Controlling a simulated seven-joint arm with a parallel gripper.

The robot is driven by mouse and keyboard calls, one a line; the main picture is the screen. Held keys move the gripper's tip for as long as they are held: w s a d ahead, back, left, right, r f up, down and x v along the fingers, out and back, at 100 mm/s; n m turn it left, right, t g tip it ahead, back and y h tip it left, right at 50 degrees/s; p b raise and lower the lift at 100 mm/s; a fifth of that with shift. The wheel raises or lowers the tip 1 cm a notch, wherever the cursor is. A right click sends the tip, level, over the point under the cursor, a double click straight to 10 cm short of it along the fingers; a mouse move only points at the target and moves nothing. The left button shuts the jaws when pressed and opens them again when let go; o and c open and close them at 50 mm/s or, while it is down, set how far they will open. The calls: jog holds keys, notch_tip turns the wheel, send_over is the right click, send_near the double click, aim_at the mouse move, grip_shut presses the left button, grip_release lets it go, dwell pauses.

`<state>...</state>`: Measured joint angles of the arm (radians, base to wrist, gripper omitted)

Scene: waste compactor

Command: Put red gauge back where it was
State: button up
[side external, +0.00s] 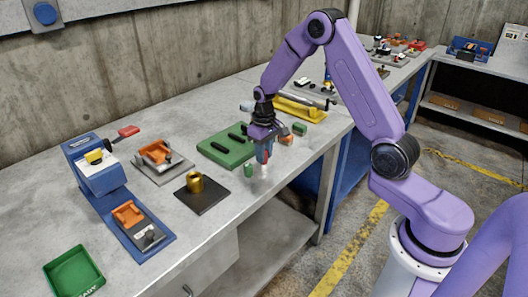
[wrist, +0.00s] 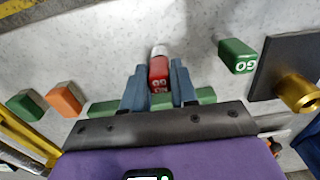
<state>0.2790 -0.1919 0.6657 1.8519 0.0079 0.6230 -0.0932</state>
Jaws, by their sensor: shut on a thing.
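The red gauge (wrist: 159,72) has white lettering and a pale metal end. It sits between the two grey-blue fingers of my gripper (wrist: 158,84), which is shut on it. In the side external view my gripper (side external: 264,154) points down at the front edge of the green rack (side external: 222,151), and the fingers mostly hide the gauge. The gauge's pale tip (side external: 264,171) shows below them, at or just above the bench; I cannot tell if it touches. The green rack (wrist: 103,107) has dark slots and is partly hidden by my gripper in the wrist view.
A green GO gauge (side external: 249,169) stands close by, beside a dark plate (side external: 203,198) with a brass cylinder (side external: 196,182). An orange block (side external: 287,139) and a green block (side external: 300,128) stand on the other side. A yellow fixture (side external: 298,109) lies behind. The front bench edge is near.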

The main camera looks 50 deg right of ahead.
jog(key=o, duration=0.9)
jog(key=shift+o, duration=0.2)
notch_tip(320, 180, up, 12)
jog(key=s+a+r+n, duration=0.25)
jog(key=s+a, duration=0.25)
jog(key=a, duration=0.3)
jog(key=s+a+n, duration=0.2)
jog(key=s+n, duration=0.3)
jog(key=s, duration=0.9)
jog(key=s+a+n, duration=0.2)
jog(key=s+n, duration=0.3)
jog(key=s, duration=1)
jog(key=shift+s+f, duration=0.2)
jog(key=shift+f, duration=0.1)
jog(key=shift+a, duration=0.1)
